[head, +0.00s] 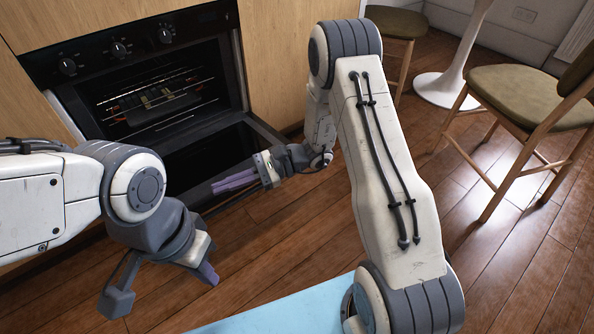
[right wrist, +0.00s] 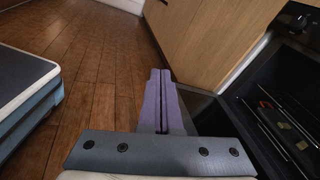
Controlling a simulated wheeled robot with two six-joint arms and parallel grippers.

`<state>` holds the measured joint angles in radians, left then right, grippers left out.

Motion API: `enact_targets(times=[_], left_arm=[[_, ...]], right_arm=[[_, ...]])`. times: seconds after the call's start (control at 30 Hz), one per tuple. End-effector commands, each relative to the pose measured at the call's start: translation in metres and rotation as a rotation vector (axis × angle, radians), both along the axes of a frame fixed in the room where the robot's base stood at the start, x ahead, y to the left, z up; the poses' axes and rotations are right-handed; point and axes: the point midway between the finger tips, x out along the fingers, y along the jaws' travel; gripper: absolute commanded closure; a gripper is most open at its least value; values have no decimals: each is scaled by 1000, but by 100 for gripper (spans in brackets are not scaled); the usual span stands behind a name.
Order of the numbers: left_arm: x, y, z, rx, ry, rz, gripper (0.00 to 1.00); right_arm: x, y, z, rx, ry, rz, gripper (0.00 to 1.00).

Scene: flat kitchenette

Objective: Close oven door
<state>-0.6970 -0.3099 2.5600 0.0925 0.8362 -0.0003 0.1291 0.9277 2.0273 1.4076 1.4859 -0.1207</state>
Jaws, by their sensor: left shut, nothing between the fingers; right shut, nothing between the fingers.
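The black oven (head: 150,92) is built into the wooden cabinet at the upper left in the head view. Its door (head: 210,150) is folded down open, exposing the lit cavity and racks. My right gripper (head: 234,182) is shut and empty, with its purple fingers at the door's outer edge; whether they touch it I cannot tell. In the right wrist view the shut fingers (right wrist: 160,98) point forward, with the dark door (right wrist: 205,112) just to their right. My left gripper (head: 208,273) is shut and empty, lower down, apart from the door and above the floor.
Wooden cabinet fronts (head: 278,60) flank the oven. Stools with olive seats (head: 525,98) and a white pedestal table (head: 450,85) stand at the right. The wooden floor (head: 290,240) in front of the oven is clear.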

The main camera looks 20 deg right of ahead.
Motion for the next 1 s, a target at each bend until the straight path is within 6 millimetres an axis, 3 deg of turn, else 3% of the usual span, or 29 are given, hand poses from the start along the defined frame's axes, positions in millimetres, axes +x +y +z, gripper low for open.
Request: enact_targets(times=[0.03,0.1,0.2,0.3,0.4,0.5,0.67,1.0], left_arm=[[0,0,-12,0,0,0,100],[0,0,-20,0,0,0,100],[0,0,-30,0,0,0,100],[0,0,-37,0,0,0,100],[0,0,-42,0,0,0,100],[0,0,-45,0,0,0,100],[0,0,-49,0,0,0,100],[0,0,-79,0,0,0,100]], right_arm=[[27,-27,-34,70,51,-154,100],[60,-65,-66,160,88,-361,100],[90,-129,-116,269,117,-645,100],[99,-188,-161,346,121,-888,100],[96,-233,-195,393,114,-1071,100],[89,-260,-216,416,105,-1186,100],[91,-273,-227,428,95,-1249,100],[145,-254,-220,426,93,-1243,100]])
